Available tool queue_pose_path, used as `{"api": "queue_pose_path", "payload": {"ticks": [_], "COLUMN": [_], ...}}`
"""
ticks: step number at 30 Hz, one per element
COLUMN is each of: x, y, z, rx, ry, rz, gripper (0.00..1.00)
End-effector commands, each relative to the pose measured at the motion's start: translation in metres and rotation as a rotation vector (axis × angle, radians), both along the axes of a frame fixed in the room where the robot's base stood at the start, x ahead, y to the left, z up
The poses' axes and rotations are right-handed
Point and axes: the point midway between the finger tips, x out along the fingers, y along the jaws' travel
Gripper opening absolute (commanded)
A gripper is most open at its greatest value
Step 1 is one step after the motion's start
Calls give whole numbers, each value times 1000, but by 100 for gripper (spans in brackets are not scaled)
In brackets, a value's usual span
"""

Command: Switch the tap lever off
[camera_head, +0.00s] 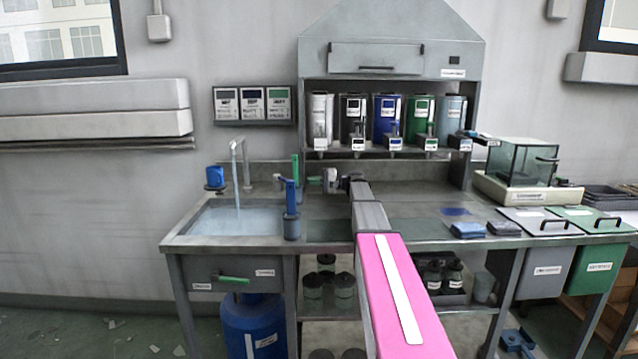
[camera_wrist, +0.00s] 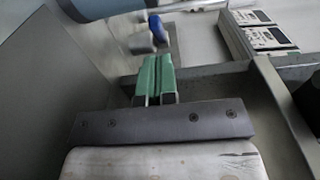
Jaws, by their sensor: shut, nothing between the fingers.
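The tap (camera_head: 246,165) stands at the back of the sink (camera_head: 180,240), and water (camera_head: 238,195) runs from its spout into the basin. A blue upright lever-like piece (camera_head: 291,192) stands on a blue-grey round base at the sink's right edge. A blue knob-like piece (camera_head: 214,177) sits behind the sink, left of the tap. I cannot tell for sure which is the tap lever. My gripper (camera_head: 314,182) is right of the upright blue piece, over the bench. In the wrist view, its green fingers (camera_wrist: 156,80) are shut and empty, apart from a small blue piece (camera_wrist: 157,27) beyond them.
A green upright piece (camera_head: 295,167) stands behind the blue upright one. Several coloured canisters (camera_head: 386,120) line a shelf under the hood. Three cards (camera_head: 252,104) hang on the wall behind the sink. A glass box (camera_head: 524,163) stands right. Bench front has some bare room.

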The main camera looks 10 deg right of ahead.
Motion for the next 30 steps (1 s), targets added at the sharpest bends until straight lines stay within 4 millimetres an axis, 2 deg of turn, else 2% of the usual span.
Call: {"api": "queue_pose_path", "payload": {"ticks": [3,9,15,23,30], "x": [5,11,13,13,1], "y": [20,41,49,49,60], "z": [0,0,0,0,0], "rx": [0,0,0,0,0], "ry": [0,0,0,0,0], "rz": [2,1,0,0,1], "gripper": [0,0,0,0,0]}}
